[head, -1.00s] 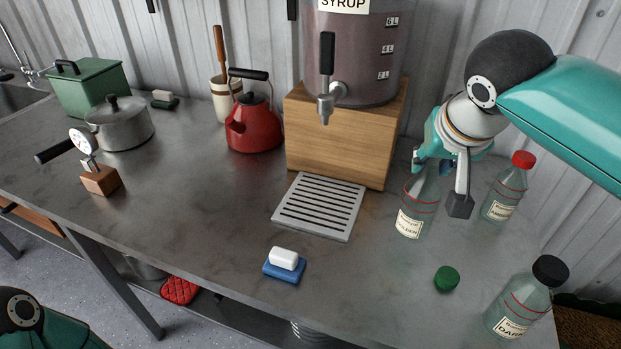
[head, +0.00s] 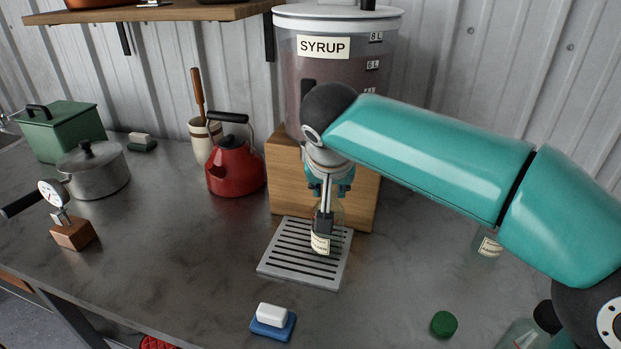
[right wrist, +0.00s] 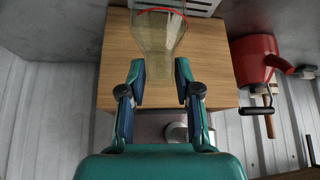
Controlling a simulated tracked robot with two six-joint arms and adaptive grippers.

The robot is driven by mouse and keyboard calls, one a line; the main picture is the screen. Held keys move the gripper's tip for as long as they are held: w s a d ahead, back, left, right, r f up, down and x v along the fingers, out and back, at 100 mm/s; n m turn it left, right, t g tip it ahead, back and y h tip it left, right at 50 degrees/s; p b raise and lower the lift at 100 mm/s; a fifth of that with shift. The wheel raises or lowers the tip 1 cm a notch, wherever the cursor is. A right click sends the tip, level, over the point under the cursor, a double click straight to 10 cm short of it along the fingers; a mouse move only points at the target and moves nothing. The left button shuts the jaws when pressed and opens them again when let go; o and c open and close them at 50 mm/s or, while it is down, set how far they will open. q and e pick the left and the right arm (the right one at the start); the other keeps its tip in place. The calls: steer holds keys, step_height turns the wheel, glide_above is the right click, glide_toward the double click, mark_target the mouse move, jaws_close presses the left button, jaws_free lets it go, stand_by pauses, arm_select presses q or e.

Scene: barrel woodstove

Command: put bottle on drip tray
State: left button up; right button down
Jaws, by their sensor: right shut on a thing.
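The clear bottle (head: 320,243) with a pale label is uncapped-looking, though its neck is hidden by my gripper. My right gripper (head: 324,212) is shut on its neck and holds it about upright over the drip tray. In the right wrist view the bottle (right wrist: 160,40) sits between the two fingers (right wrist: 160,75), with its red line visible. The grey slatted drip tray (head: 290,277) lies before the wooden stand; its edge shows at the top of the wrist view (right wrist: 190,4). I cannot tell whether the bottle's base touches the slats. My left gripper is out of view.
The syrup dispenser (head: 300,75) stands on a wooden stand (head: 284,180) just behind the bottle. Its tap (right wrist: 176,132) shows in the wrist view. A red kettle (head: 235,168) is left of the stand. A soap dish (head: 272,328) and green cap (head: 444,324) lie in front.

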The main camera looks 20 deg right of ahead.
steer(key=w+a, duration=0.1)
steer(key=w+a+p, duration=0.1)
steer(key=a, duration=0.1)
steer(key=shift+w+f, duration=0.3)
steer(key=shift+f, duration=0.15)
steer(key=c, duration=0.8)
jaws_free()
